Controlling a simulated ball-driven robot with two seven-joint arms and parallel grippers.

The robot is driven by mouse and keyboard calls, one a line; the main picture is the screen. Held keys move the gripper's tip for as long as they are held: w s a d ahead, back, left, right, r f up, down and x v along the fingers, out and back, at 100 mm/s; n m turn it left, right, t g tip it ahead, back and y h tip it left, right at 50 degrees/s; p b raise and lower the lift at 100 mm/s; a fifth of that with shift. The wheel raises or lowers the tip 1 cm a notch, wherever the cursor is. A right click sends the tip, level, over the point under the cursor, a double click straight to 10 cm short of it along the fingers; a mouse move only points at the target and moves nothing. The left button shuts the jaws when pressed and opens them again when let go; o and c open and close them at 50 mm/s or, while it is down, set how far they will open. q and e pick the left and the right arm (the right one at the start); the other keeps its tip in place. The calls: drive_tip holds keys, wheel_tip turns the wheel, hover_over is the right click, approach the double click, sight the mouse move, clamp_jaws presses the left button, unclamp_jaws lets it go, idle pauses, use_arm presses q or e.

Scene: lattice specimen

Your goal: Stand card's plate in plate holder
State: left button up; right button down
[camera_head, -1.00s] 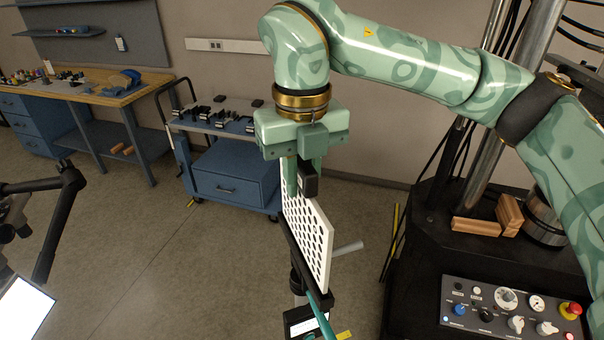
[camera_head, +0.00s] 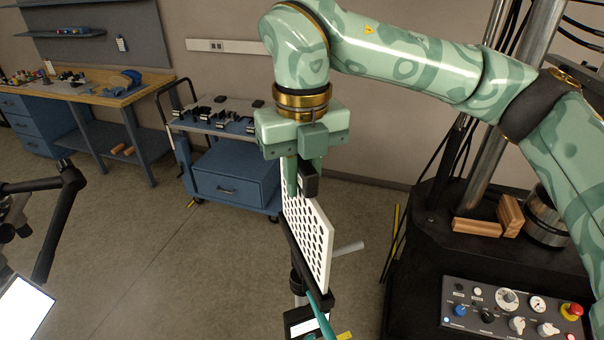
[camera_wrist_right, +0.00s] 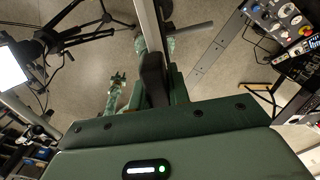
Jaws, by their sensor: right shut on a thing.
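A white plate with rows of round holes (camera_head: 308,238) stands upright, seen at a slant in the head view. My right gripper (camera_head: 302,188) is shut on its upper edge, pointing down. The plate's lower edge meets a black slotted bar, which looks like the plate holder (camera_head: 292,250), on a post; how deep it sits is hidden. In the right wrist view the plate (camera_wrist_right: 149,28) shows nearly edge-on beyond the dark finger. A small, patterned green arm end, apparently my left gripper (camera_wrist_right: 118,80), shows there; its jaws are too small to judge. A card with dark and white areas (camera_head: 308,324) is below the holder.
A black machine base with wooden blocks (camera_head: 477,226) and a control panel (camera_head: 512,312) stands at right. A blue cart (camera_head: 232,188) and a wooden workbench (camera_head: 100,92) are behind. A bright screen (camera_head: 22,308) is at lower left. Open floor lies left of the holder.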

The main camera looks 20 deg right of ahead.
drive_tip(key=shift+f, duration=0.25)
drive_tip(key=shift+f+b, duration=1)
drive_tip(key=c, duration=0.8)
unclamp_jaws()
drive_tip(key=shift+o, duration=0.2)
drive_tip(key=shift+r+p, duration=1.85)
drive_tip(key=shift+r, duration=0.75)
